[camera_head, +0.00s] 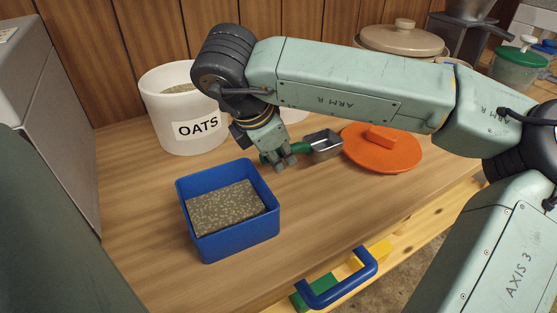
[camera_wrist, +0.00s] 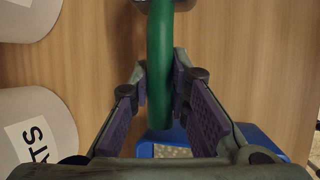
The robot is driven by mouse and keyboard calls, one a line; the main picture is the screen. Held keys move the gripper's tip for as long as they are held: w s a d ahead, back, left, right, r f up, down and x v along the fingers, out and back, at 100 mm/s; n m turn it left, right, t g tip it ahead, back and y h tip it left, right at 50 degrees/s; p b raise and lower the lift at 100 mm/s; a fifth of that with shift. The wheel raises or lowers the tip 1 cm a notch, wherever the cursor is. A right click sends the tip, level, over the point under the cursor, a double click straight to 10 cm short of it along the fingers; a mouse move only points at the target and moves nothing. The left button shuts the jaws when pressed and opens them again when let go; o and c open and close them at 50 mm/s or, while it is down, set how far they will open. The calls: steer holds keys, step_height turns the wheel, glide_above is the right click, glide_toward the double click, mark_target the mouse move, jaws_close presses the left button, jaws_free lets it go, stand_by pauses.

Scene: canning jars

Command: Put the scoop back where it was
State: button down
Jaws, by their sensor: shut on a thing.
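The scoop has a metal bowl (camera_head: 324,146) and a green handle (camera_head: 300,148). It is in the middle of the counter, just left of the orange lid. My gripper (camera_head: 283,164) points down and is shut on the green handle. In the wrist view the handle (camera_wrist: 160,60) runs between the two finger pads, with a sliver of the bowl at the top edge. I cannot tell whether the scoop touches the counter. The white OATS tub (camera_head: 185,107) stands behind and left of my gripper. A blue bin (camera_head: 236,240) holding a grainy filling stands in front.
The round orange lid (camera_head: 400,155) lies right of the scoop. A beige lidded pot (camera_head: 400,42) and a green-lidded jar (camera_head: 518,68) stand behind my arm. A second white container (camera_head: 295,113) is mostly hidden. A blue handle (camera_head: 340,287) juts from the counter front.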

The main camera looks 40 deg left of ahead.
steer(key=shift+w+a+f+p, duration=0.15)
steer(key=shift+f+p, duration=0.4)
steer(key=shift+f, duration=1.25)
steer(key=shift+f+b, duration=0.2)
steer(key=shift+b, duration=0.15)
steer(key=c, duration=1.8)
jaws_free()
steer(key=shift+r, duration=0.1)
steer(key=v, duration=1.2)
steer(key=shift+r+b, duration=0.15)
steer(key=shift+b, duration=0.25)
